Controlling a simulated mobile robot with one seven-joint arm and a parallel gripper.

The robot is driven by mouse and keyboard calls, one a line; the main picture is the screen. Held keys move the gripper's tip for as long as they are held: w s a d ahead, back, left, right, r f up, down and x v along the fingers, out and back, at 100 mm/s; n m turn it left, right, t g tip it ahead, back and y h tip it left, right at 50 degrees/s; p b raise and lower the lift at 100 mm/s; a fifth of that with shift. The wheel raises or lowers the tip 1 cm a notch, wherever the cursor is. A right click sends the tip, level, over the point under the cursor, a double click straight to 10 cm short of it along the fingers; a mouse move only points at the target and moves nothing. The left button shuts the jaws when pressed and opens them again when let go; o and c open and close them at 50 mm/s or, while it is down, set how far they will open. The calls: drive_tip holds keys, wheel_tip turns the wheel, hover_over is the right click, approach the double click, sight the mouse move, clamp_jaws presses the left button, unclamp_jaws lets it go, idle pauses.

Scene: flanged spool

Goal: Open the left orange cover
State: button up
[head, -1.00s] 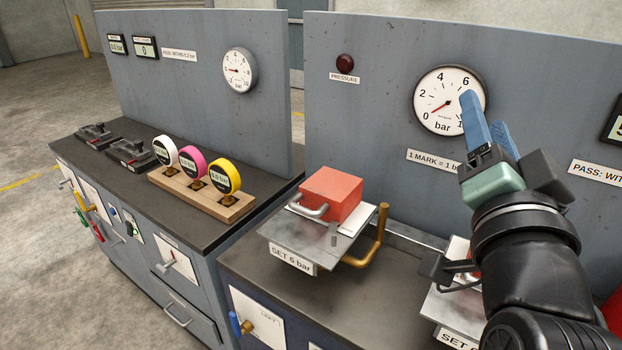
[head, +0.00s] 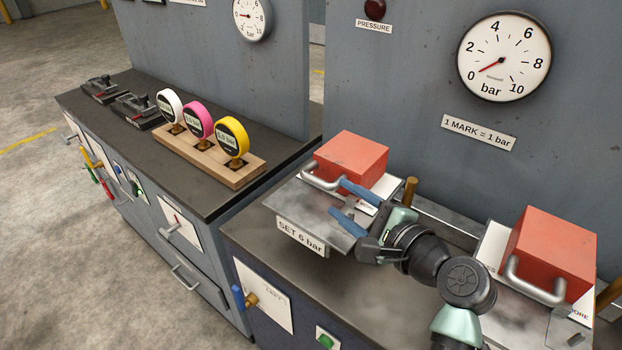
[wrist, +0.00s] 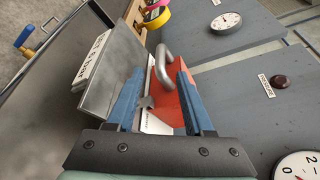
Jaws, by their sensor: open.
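The left orange cover (head: 354,158) is a box-shaped lid with a grey bar handle (head: 322,179) on its front side. It sits shut on a metal plate (head: 285,205) labelled SET 6 bar. My gripper (head: 347,202) is open, its two blue fingers pointing left over the plate, close to the handle. In the wrist view the cover (wrist: 172,103) and its handle (wrist: 163,66) show between and beyond the fingers (wrist: 157,93). I cannot tell whether a finger touches the handle or cover; nothing is held.
A second orange cover (head: 552,250) with a handle stands at right. White, pink and yellow gauges (head: 232,138) stand in a wooden rack (head: 210,157) on the left bench. A brass pipe (head: 409,190) rises behind the plate. The upright panel (head: 410,100) stands behind.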

sight(322, 187)
drive_tip(key=x, duration=0.9)
drive_tip(key=shift+w+f, duration=0.1)
drive_tip(key=shift+w, duration=0.05)
drive_tip(key=c, duration=0.8)
clamp_jaws()
drive_tip(key=shift+a+f, duration=0.1)
drive_tip(key=shift+a, duration=0.05)
